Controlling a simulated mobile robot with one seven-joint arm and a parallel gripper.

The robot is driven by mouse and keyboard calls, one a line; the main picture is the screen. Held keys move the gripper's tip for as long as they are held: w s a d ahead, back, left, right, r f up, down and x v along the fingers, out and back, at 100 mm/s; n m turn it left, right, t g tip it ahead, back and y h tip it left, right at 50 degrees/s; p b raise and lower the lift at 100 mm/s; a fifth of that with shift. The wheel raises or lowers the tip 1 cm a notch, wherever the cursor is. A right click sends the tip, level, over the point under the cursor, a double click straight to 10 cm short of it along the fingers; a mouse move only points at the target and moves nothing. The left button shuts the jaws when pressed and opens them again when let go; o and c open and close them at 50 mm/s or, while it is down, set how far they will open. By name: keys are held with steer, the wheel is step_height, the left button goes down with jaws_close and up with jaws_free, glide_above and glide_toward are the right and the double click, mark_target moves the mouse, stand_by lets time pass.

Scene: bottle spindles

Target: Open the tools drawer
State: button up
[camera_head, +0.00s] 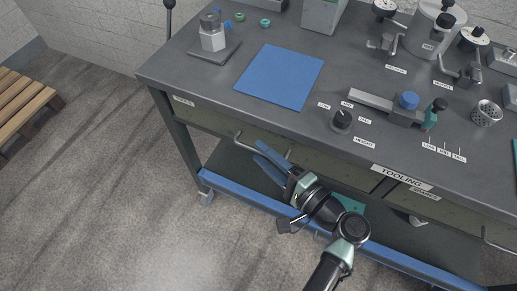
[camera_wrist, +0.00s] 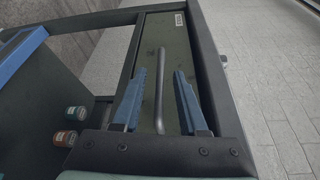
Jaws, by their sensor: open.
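The drawer on the left (camera_head: 215,122) has a dull green front under the bench top and looks shut. In the wrist view the drawer front (camera_wrist: 172,45) fills the middle. The handle (camera_wrist: 159,90) appears between the two blue fingers of my gripper (camera_wrist: 160,76), with gaps on both sides. The fingers are open and hold nothing. I cannot tell how far along the bar's depth they reach.
The grey bench top (camera_head: 215,75) carries a blue mat (camera_head: 281,77), a height knob (camera_head: 341,120) and several fixtures. A second drawer (camera_head: 455,211) lies to the right. A lower shelf with a blue edge (camera_head: 235,190) runs beneath.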

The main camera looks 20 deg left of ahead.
steer(key=shift+x, duration=1.05)
steer(key=shift+w, duration=0.1)
jaws_close()
stand_by(0.6)
